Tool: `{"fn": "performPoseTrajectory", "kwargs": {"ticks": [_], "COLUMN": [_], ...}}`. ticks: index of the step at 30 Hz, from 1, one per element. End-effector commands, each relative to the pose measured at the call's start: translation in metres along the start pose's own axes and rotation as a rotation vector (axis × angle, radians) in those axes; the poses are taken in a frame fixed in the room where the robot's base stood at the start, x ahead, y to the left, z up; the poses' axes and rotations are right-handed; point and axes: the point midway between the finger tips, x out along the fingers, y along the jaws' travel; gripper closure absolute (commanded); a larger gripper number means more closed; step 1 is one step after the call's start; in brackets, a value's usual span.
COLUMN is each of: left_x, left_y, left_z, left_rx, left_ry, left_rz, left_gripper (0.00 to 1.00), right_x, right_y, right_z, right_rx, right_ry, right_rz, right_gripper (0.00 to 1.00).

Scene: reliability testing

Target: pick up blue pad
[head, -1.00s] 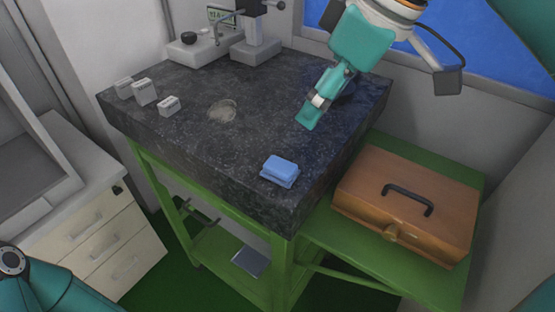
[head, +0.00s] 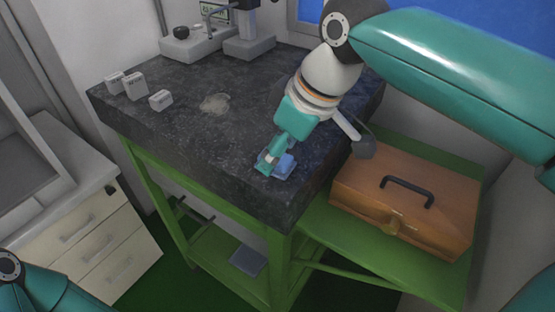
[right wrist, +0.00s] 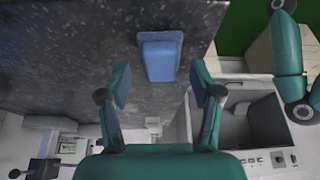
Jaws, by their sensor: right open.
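The blue pad (head: 285,168) lies on the dark stone slab (head: 190,112), near its front right edge. In the right wrist view the blue pad (right wrist: 160,58) is ahead of the jaws, roughly midway between the two fingers. My right gripper (head: 268,164) is above the pad and partly hides it in the head view. In the right wrist view the right gripper (right wrist: 161,82) is open and empty, with a finger to either side. Whether the fingertips touch the slab cannot be told. My left gripper is not in view.
Several small grey blocks (head: 136,87) stand at the slab's left. A measuring stand (head: 249,40) is at the back. A brown case (head: 404,201) with a black handle sits on the green shelf at right. The middle of the slab is clear.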

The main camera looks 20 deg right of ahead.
Motion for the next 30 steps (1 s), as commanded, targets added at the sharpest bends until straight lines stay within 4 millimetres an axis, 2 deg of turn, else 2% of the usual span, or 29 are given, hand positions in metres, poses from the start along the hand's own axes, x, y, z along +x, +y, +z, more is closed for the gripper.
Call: {"fn": "performPoseTrajectory", "kwargs": {"ticks": [3, 10, 18, 19, 30], "left_x": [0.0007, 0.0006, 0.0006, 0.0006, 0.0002], "left_y": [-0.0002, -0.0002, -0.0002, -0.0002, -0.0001], "left_z": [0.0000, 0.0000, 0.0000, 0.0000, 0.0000], "left_rx": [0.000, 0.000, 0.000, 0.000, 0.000], "left_ry": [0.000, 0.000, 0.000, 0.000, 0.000], "left_rz": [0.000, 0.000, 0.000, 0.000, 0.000], "left_gripper": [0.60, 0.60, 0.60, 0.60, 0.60], "right_x": [0.0087, 0.0094, 0.0094, 0.0094, 0.0082], "right_y": [0.0001, -0.0002, -0.0005, -0.0005, -0.0008], "right_z": [0.0003, -0.0005, -0.0009, -0.0009, -0.0019], "right_rx": [0.000, -0.001, -0.002, -0.002, -0.003], "right_ry": [0.000, 0.001, 0.001, 0.001, 0.001], "right_rz": [0.000, 0.000, 0.000, -0.001, -0.001], "right_gripper": [0.35, 0.37, 0.82, 0.85, 0.86]}}
